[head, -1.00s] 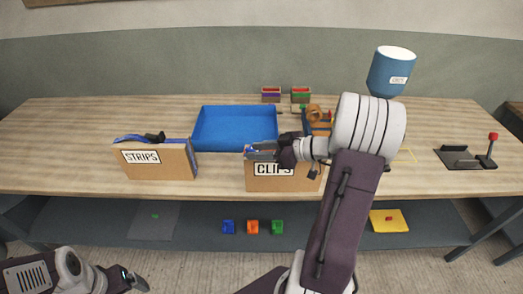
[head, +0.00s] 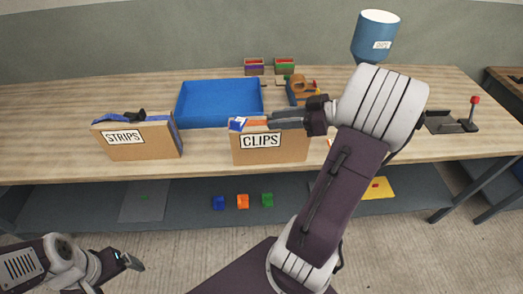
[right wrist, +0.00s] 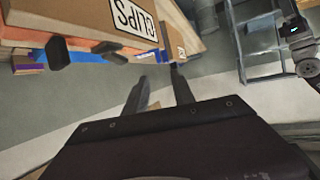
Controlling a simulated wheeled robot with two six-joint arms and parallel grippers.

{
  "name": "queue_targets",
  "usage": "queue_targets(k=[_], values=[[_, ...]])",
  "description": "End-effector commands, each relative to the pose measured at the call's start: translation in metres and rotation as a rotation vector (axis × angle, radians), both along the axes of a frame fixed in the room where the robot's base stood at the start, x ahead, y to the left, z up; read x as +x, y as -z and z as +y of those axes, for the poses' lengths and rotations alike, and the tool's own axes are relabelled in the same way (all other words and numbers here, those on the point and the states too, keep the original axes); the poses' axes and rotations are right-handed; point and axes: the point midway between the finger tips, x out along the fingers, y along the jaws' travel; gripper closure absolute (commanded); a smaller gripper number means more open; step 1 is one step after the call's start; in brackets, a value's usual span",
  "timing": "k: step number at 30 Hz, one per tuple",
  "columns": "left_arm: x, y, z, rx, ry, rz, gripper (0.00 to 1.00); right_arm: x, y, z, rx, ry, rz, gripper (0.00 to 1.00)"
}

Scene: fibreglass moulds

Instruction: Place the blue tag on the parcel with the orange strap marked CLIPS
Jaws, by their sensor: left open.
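The CLIPS parcel (head: 270,150) is a brown box standing on the table, with an orange strap (head: 257,125) along its top. The blue tag (head: 237,124), blue and white, lies at the left end of the parcel's top, by the strap. My right gripper (head: 273,119) is to the right of the tag, apart from it, over the parcel's top. In the right wrist view its two fingers (right wrist: 157,76) stand apart with nothing between them; the CLIPS parcel (right wrist: 105,18) is at upper left. My left gripper (head: 133,260) is open and empty, low at the left, before the table.
The STRIPS parcel (head: 138,140) with a blue strap stands to the left. A blue tray (head: 220,87) lies behind. Small bins (head: 284,66), a tape dispenser (head: 300,87) and a blue container (head: 375,38) are further back. Small coloured blocks (head: 243,201) sit on the lower shelf.

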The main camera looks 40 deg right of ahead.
Motion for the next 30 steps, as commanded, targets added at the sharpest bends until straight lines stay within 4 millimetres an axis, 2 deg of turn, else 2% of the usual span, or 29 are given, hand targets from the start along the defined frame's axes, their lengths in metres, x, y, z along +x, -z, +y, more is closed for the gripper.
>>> queue_targets(k=[2,4,6,7,9,12,15,18,28,30], values=[[0.0,0.0,0.0,0.0,0.0,0.0,0.11,0.002,0.017,0.024,0.043,-0.026,0.126,0.7],[0.0,0.0,0.0,0.0,0.0,0.0,0.11,-0.001,0.049,0.062,0.091,-0.044,0.371,0.7],[0.0,0.0,0.0,0.0,0.0,0.0,0.11,-0.017,0.088,0.103,0.083,-0.022,0.678,0.7],[0.0,0.0,0.0,0.0,0.0,0.0,0.11,-0.026,0.104,0.117,0.055,0.008,0.8,0.7],[0.0,0.0,0.0,0.0,0.0,0.0,0.11,-0.048,0.135,0.138,-0.048,0.114,1.019,0.7],[0.0,0.0,0.0,0.0,0.0,0.0,0.11,-0.067,0.162,0.152,-0.216,0.304,1.144,0.7],[0.0,0.0,0.0,0.0,0.0,0.0,0.11,-0.07,0.175,0.16,-0.313,0.452,1.12,0.7],[0.0,0.0,0.0,0.0,0.0,0.0,0.11,-0.066,0.179,0.17,-0.338,0.53,1.062,0.7],[0.0,0.0,0.0,0.0,0.0,0.0,0.11,-0.062,0.181,0.175,-0.329,0.576,1.025,0.7],[0.0,-0.007,0.0,0.0,0.0,0.0,0.11,-0.062,0.174,0.175,-0.329,0.576,1.026,0.7]])
